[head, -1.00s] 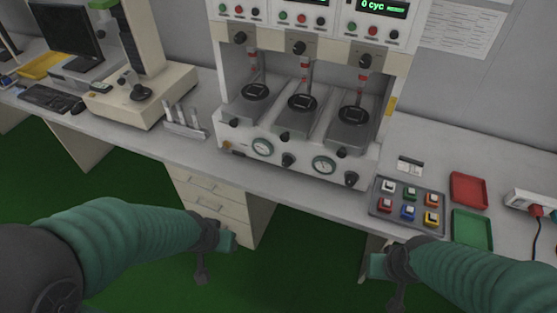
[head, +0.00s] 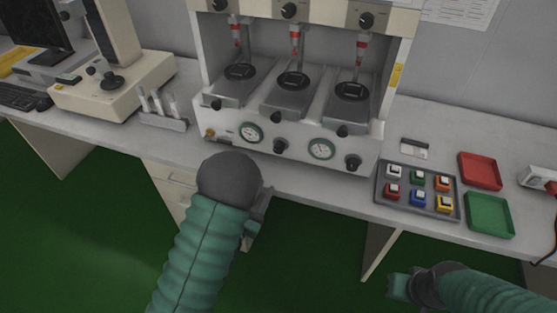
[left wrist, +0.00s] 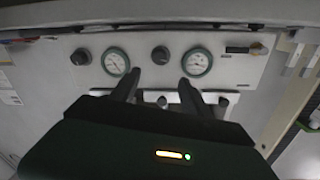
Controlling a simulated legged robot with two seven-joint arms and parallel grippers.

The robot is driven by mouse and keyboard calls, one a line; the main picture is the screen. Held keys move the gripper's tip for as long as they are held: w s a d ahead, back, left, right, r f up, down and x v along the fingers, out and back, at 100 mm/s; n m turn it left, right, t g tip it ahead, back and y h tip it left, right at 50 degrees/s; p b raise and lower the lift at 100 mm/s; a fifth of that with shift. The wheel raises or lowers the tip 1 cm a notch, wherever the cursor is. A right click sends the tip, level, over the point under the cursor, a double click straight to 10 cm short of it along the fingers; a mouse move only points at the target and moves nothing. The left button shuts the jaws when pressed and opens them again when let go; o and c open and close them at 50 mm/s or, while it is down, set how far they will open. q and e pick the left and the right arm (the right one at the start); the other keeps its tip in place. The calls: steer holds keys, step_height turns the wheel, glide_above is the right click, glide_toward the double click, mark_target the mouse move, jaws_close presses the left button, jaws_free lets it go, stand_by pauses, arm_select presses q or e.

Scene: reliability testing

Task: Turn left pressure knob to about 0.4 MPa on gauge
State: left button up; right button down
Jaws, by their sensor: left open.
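The left pressure knob (head: 280,145) is a black knob on the white front panel, between the left gauge (head: 251,133) and the right gauge (head: 321,148). The left wrist view is turned over, so this knob (left wrist: 160,55) shows there with the left gauge (left wrist: 197,61) on its right. My left gripper (left wrist: 158,80) is open, its two dark fingers pointing at the panel. The knob appears between and just beyond the fingertips, not held. In the head view my left wrist hides these fingers. The gauge needles are too small to read. My right gripper (head: 398,287) is low, off the bench.
The right knob (head: 353,162) sits right of the right gauge. A button box (head: 417,206), a red tray (head: 479,171) and a green tray (head: 489,214) lie to the right. A rack (head: 163,121) of tubes stands left of the machine.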

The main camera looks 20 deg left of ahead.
mark_target(277, 152)
arm_select(q)
steer(key=w+b, duration=0.2)
steer(key=w, duration=0.2)
steer(key=w+b, duration=0.2)
steer(key=w, duration=0.3)
steer(key=w+d+b, duration=0.1)
steer(key=w+b, duration=0.1)
steer(key=w, duration=0.3)
steer(key=shift+w+d+f+b, duration=0.1)
steer(key=shift+b, duration=0.2)
jaws_close()
